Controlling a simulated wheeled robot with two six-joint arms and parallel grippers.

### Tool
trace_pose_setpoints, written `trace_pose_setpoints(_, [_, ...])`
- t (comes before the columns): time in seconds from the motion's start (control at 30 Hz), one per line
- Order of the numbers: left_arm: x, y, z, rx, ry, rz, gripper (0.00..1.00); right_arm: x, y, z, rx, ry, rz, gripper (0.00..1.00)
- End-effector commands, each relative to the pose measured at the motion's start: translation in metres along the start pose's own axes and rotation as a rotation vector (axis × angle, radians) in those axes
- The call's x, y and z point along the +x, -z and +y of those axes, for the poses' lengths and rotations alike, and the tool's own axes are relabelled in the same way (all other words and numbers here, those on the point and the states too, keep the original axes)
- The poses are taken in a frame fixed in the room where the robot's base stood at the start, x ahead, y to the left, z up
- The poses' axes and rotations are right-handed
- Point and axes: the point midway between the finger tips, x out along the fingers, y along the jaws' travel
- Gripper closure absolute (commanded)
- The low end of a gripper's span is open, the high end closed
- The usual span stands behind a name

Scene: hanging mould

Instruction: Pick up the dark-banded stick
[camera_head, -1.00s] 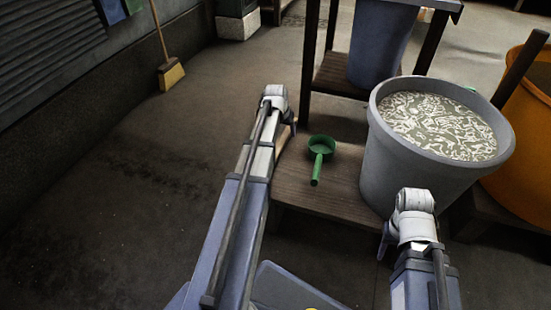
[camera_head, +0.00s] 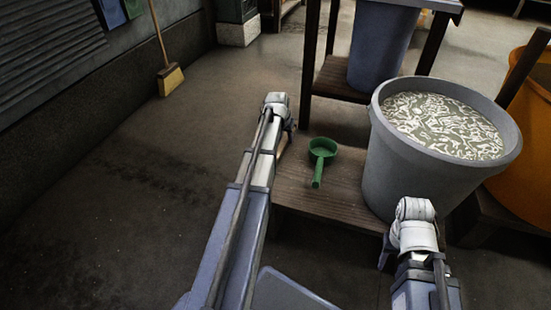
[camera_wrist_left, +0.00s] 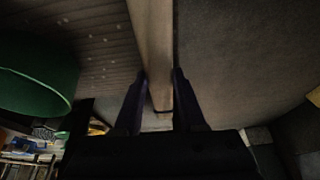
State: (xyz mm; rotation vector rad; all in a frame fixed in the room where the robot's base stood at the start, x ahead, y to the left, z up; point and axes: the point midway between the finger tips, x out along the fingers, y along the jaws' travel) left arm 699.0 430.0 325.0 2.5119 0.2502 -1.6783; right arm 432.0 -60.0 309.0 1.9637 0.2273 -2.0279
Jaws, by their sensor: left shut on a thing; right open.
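The dark-banded stick (camera_wrist_left: 152,45) is a pale wooden stick in the left wrist view, running from the top edge down between my fingers. A thin dark band crosses it near its lower end. My left gripper (camera_wrist_left: 160,85) is shut on the stick near that end. In the head view my left gripper (camera_head: 289,127) is at the left edge of the low wooden platform, and the stick is mostly hidden behind the arm. My right gripper (camera_head: 385,250) is open and empty, low in front of the grey bucket.
A green scoop (camera_head: 321,152) lies on the wooden platform (camera_head: 322,200); its green cup (camera_wrist_left: 35,75) is close by in the left wrist view. A grey bucket (camera_head: 395,165) of patterned liquid stands to the right, with an orange tub (camera_head: 520,170) beyond.

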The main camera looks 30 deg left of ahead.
Motion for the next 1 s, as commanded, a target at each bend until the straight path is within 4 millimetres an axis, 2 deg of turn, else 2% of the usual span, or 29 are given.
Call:
trace_pose_setpoints(0.03, [0.0,0.0,0.0,0.0,0.0,0.0,0.85,0.0,0.0,0.0,0.0,0.0,0.0,0.5])
trace_pose_setpoints(0.17, [0.0,0.0,0.0,0.0,0.0,0.0,0.99,0.0,0.0,0.0,0.0,0.0,0.0,0.5])
trace_pose_setpoints(0.2, [0.0,0.0,0.0,0.0,0.0,0.0,1.0,0.0,0.0,0.0,0.0,0.0,0.0,0.5])
trace_pose_setpoints(0.67, [-0.004,0.001,0.0,0.0,0.0,0.0,1.0,-0.004,0.0,0.0,0.0,0.0,0.0,0.5])
trace_pose_setpoints(0.87, [-0.018,0.008,0.0,0.0,0.0,0.0,1.0,-0.02,-0.001,0.002,0.0,0.0,0.0,0.5])
trace_pose_setpoints(1.0, [-0.036,0.015,0.0,0.0,0.0,0.0,1.0,-0.039,-0.002,0.004,0.0,0.0,0.0,0.5])
